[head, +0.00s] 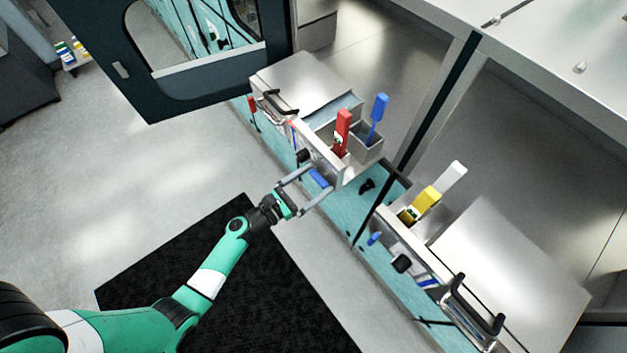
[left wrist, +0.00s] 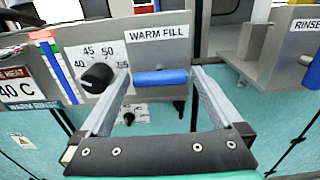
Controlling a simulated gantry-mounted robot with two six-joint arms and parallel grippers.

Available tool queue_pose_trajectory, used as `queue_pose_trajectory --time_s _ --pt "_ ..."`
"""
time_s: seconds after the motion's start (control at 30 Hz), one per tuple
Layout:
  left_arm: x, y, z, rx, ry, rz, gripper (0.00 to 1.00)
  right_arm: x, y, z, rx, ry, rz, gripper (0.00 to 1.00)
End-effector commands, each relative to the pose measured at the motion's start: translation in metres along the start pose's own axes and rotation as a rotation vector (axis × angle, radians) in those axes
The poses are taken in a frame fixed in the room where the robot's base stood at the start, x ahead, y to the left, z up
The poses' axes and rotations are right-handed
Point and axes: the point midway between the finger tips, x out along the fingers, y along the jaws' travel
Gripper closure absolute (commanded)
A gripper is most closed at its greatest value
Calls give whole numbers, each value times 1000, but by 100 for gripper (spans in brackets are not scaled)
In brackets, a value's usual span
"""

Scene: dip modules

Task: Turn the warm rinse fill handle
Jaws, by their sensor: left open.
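The blue handle (head: 318,177) sits on the front of a steel panel. In the left wrist view the blue handle (left wrist: 160,77) lies horizontally under a label reading WARM FILL (left wrist: 159,33). My left gripper (head: 320,181) is open, its two fingers reaching toward the panel on either side of the handle. In the left wrist view the fingers of the left gripper (left wrist: 160,84) flank the handle's ends; I cannot tell whether they touch it. My right gripper is out of view.
A black knob (left wrist: 97,77) with a temperature dial is left of the handle. A second panel labelled RINSE (left wrist: 305,25) is to the right. A red paddle (head: 342,128) and blue paddle (head: 378,110) stand behind the panel. A black mat (head: 250,290) covers the floor below.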

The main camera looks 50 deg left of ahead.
Motion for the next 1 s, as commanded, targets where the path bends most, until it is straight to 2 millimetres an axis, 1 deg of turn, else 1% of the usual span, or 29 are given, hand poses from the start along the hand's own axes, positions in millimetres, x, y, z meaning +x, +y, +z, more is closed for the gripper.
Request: queue_pose_trajectory --time_s 0.03,0.07,0.1,0.17,0.2,0.27,0.3,0.43,0.47,0.77,1.0 --pt "0 0 0 0 0 0 0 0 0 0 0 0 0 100" --pt "0 0 0 0 0 0 5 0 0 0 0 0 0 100" --pt "0 0 0 0 0 0 13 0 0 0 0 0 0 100" --pt "0 0 0 0 0 0 23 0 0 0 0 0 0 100" --pt "0 0 0 0 0 0 31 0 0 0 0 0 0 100" --pt "0 0 0 0 0 0 41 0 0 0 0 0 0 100" --pt "0 0 0 0 0 0 49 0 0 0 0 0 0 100" --pt "0 0 0 0 0 0 72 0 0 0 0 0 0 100" --pt "0 0 0 0 0 0 73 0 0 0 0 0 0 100" --pt "0 0 -1 38 -1 0 73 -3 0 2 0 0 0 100" --pt "0 0 -2 166 -2 -1 73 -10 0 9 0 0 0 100"
